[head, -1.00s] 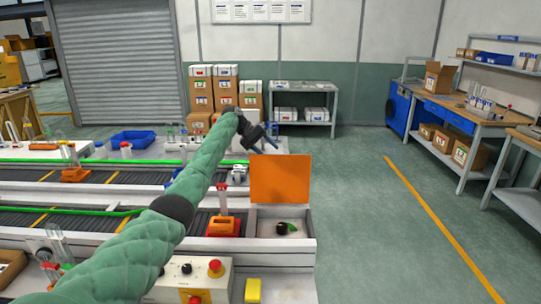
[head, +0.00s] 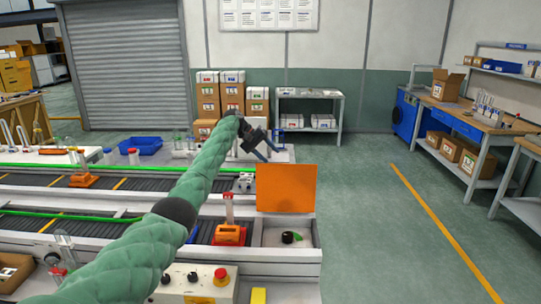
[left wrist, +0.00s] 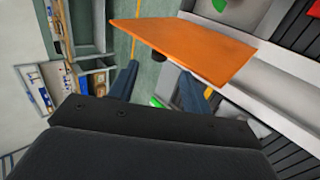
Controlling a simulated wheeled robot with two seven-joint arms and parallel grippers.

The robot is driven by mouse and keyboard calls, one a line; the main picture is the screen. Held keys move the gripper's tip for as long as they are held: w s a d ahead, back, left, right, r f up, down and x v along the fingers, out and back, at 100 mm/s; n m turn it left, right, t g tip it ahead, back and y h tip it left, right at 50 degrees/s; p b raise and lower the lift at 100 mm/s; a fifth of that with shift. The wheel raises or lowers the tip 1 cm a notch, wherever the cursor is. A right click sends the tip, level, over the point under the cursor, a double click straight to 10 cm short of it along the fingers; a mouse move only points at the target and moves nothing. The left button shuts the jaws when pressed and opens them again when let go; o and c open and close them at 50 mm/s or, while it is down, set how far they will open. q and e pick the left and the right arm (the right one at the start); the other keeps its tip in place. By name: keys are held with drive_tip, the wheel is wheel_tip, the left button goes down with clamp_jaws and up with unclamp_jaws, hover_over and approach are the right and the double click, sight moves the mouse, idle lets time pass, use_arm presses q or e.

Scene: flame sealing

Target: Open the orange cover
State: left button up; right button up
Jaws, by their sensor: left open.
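The orange cover (head: 286,188) stands upright in the head view, at the back of a grey box (head: 292,262) at the right end of the near conveyor. A black knob and a small green part lie in the open box. My left gripper (head: 272,147) is open and empty, above and behind the cover's upper edge. In the left wrist view, the cover (left wrist: 185,48) lies just beyond the two blue-grey fingertips of my left gripper (left wrist: 157,84); I cannot tell whether they touch it. My right gripper is not in view.
An orange holder with a tube (head: 229,234) stands left of the box. A control panel (head: 195,282) with a red button and a yellow block (head: 258,295) are in front. Open floor (head: 370,220) lies to the right.

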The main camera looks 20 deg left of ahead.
use_arm(q)
drive_tip(key=shift+p+v, duration=1.15)
drive_tip(key=shift+v, duration=1.7)
drive_tip(key=shift+w, duration=0.2)
drive_tip(key=shift+p, duration=0.3)
